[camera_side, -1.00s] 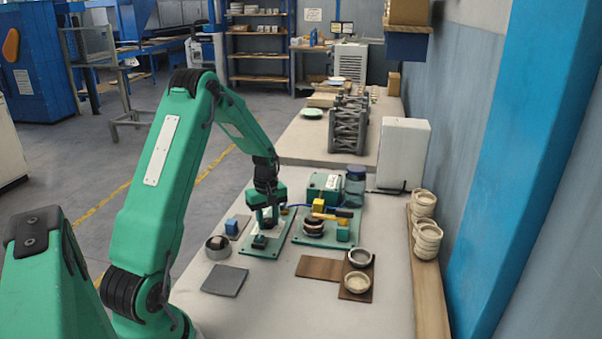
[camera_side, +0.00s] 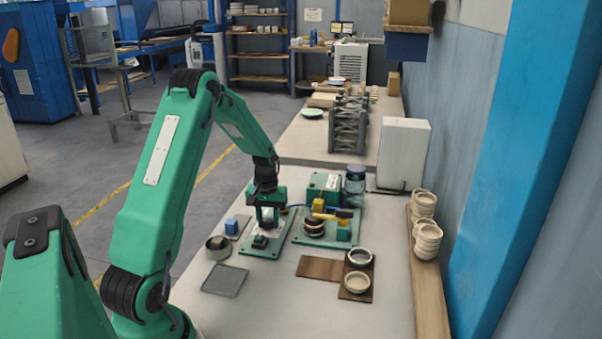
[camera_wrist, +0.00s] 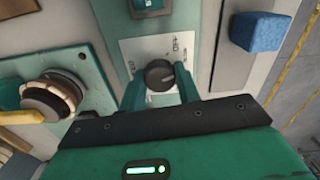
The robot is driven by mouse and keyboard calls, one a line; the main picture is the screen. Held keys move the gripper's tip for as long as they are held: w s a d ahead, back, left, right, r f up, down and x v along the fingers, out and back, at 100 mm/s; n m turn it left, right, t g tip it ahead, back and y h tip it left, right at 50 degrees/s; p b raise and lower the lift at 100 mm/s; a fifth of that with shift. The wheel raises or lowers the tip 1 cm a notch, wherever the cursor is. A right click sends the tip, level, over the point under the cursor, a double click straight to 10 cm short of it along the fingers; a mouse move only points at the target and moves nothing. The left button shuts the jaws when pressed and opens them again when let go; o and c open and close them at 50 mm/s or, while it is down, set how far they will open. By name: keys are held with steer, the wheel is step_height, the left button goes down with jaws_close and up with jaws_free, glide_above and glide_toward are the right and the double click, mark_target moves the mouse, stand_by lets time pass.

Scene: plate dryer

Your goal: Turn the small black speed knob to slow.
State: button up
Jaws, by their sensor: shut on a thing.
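The small black speed knob (camera_wrist: 158,75) sits on a white label plate (camera_wrist: 135,50) fixed to a green panel. My gripper (camera_wrist: 160,82) is shut on the knob, with one green finger on each side. A faint pointer mark shows on the knob, but I cannot tell its setting surely. In the side view my gripper (camera_side: 267,222) points down over the green panel (camera_side: 250,249), and its fingers hide the knob there.
Right of the panel stands a plate unit with a round stacked piece (camera_side: 314,226) and a yellow block (camera_side: 318,205). A blue block (camera_wrist: 257,32) lies at the panel's other side. A ring-shaped dish (camera_side: 218,247) and a grey mat (camera_side: 225,280) lie nearer.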

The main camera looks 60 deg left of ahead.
mark_target(268, 220)
steer(key=shift+r, duration=0.1)
stand_by(0.3)
steer(key=o, duration=1)
steer(key=shift+c, duration=0.2)
steer(key=shift+r, duration=3.8)
steer(key=shift+r, duration=0.1)
